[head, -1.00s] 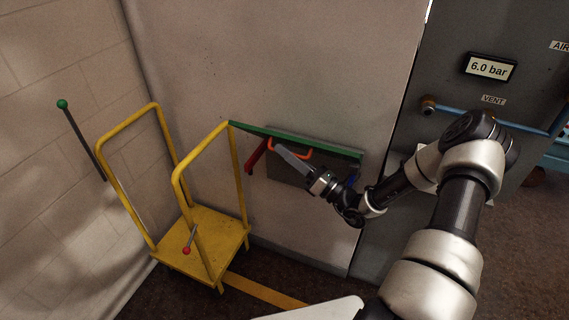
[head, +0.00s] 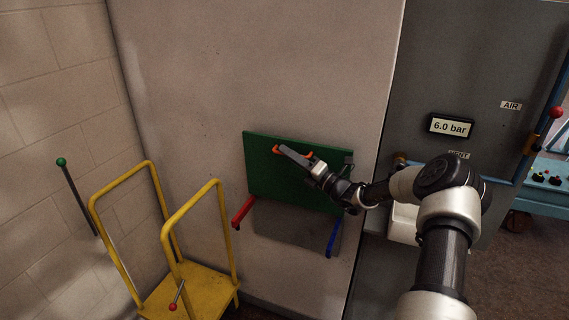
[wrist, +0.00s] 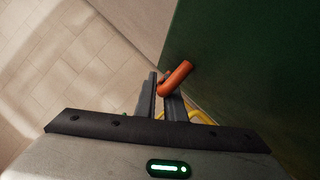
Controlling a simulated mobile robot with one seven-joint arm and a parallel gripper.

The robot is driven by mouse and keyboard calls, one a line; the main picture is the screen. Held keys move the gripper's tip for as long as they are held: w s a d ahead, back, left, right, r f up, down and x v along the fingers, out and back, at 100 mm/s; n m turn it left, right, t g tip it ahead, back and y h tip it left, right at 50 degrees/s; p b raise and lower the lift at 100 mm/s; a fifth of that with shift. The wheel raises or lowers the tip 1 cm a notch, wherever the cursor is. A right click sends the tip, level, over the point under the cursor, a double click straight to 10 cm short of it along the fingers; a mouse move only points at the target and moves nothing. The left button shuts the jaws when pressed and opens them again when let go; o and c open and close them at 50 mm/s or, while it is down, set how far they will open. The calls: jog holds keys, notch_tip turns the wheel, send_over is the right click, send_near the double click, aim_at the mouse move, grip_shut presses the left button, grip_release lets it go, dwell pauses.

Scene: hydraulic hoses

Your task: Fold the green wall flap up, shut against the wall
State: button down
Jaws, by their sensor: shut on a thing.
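The green flap (head: 265,180) stands raised in front of the pale wall, its broad green face toward me. A dark shadow shows below it; I cannot tell from here whether it lies flat on the wall. Its orange handle (head: 276,149) is near the top edge and also shows in the wrist view (wrist: 178,75). My gripper (head: 284,150) is shut on the handle, reaching in from the right. In the wrist view its fingers (wrist: 162,92) close around the bar. The fingers hide part of the handle.
A red bracket (head: 242,212) and a blue bracket (head: 332,238) stick out below the flap. A yellow trolley (head: 190,290) stands at the lower left, near a green-knobbed lever (head: 80,195). A grey cabinet with a 6.0 bar display (head: 450,127) is at the right.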

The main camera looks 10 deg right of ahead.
jog(key=shift+w+d+r+m, duration=0.2)
jog(key=shift+w+d+m, duration=0.1)
jog(key=shift+w, duration=0.1)
jog(key=c, duration=1.8)
grip_release()
jog(key=shift+c, duration=0.2)
jog(key=shift+d+f, duration=0.1)
jog(key=shift+f, duration=0.05)
jog(key=b+v, duration=0.2)
jog(key=v, duration=1.5)
jog(key=shift+s+r, duration=0.25)
